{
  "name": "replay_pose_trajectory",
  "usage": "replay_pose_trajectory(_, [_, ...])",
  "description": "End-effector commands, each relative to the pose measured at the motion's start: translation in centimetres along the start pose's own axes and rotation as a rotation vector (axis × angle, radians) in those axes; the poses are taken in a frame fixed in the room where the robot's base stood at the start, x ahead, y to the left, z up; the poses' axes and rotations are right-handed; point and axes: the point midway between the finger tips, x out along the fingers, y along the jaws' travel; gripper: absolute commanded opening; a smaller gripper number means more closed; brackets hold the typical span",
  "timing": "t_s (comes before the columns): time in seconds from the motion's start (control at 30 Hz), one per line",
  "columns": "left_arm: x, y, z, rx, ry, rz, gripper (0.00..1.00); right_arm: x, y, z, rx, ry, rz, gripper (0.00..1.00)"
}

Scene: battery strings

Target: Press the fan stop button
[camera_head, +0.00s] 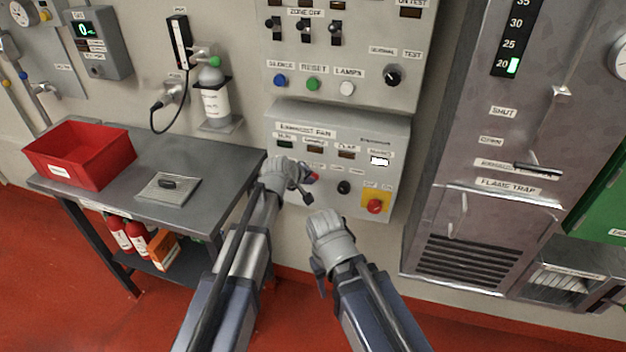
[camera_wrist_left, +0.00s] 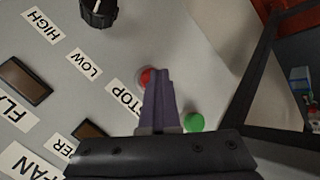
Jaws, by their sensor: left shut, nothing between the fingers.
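The exhaust fan panel (camera_head: 400,130) is a grey sloped box on the wall. Its red stop button (camera_head: 314,176) is small and partly hidden by my left gripper (camera_head: 301,184). In the left wrist view, the red button (camera_wrist_left: 146,77) sits by the STOP label (camera_wrist_left: 126,99), just beside the tip of my left gripper (camera_wrist_left: 160,76), which partly covers it. The left gripper is shut and empty; contact with the button cannot be told. A green button (camera_wrist_left: 195,122) is on the fingers' other side. My right gripper (camera_head: 322,232) hangs below the panel, its fingers unclear.
A black selector knob (camera_head: 344,187) and a red mushroom button on a yellow plate (camera_head: 375,206) are right of the stop button. A panel with blue, green and white buttons (camera_head: 313,84) is above. A workbench (camera_head: 215,165) with a red bin (camera_head: 80,155) stands left.

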Motion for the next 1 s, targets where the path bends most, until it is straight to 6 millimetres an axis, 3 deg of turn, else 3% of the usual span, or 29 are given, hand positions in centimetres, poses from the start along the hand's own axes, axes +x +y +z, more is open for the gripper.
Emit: replay_pose_trajectory(1.0, [-1.7, -1.2, 1.2, 0.000, 0.000, 0.000, 0.00, 0.0, 0.0, 0.0, 0.000, 0.000, 0.000, 0.50])
